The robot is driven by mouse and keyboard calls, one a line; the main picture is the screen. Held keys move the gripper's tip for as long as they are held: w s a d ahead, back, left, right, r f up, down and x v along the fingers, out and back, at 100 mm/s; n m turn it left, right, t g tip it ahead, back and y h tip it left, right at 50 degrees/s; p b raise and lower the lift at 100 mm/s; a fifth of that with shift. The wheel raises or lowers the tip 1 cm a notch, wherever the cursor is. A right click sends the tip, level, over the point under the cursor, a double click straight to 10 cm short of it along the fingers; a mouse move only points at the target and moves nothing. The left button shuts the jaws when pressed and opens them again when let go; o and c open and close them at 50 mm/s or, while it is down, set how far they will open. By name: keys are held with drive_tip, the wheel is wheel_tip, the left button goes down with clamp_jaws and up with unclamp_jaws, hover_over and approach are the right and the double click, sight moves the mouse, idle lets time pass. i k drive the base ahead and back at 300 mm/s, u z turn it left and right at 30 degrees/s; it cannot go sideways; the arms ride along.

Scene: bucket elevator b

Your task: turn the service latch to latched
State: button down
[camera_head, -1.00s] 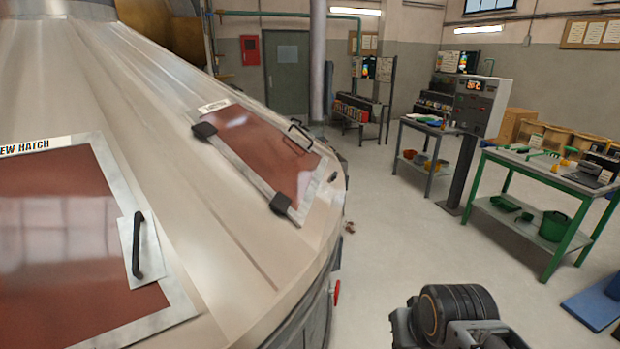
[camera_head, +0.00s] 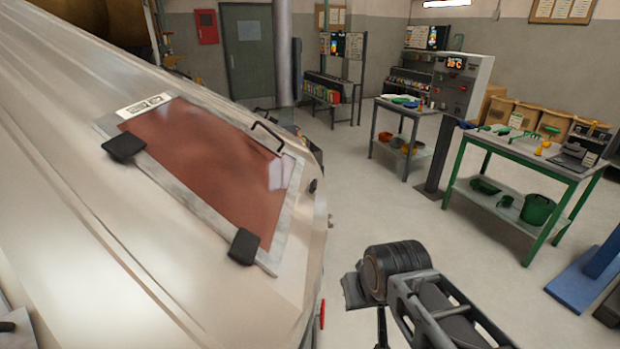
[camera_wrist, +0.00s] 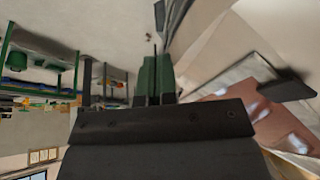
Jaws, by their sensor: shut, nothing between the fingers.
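No part in view can be clearly told as the service latch. A small dark knob (camera_head: 313,186) sits at the right edge of the large sloped metal cover (camera_head: 70,190), and a red handle (camera_head: 322,314) is on its side lower down. Which of them, if either, is the latch I cannot tell. My gripper (camera_wrist: 155,75) is shut and empty in the wrist view, apart from the cover. In the head view my arm is at the lower right, beside the cover.
A reddish hatch panel (camera_head: 210,170) with a black handle (camera_head: 267,138) and two dark hinges lies on the cover. A green-framed table (camera_head: 530,155) with tools, a grey table (camera_head: 407,108) and a control box (camera_head: 462,88) stand at right. The floor between is clear.

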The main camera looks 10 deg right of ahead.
sight(312, 186)
drive_tip(key=k, duration=1.2)
drive_tip(key=z, duration=0.75)
drive_tip(key=i, duration=1.5)
drive_tip(key=u, duration=0.85)
drive_tip(key=i, duration=0.5)
drive_tip(key=u, duration=0.4)
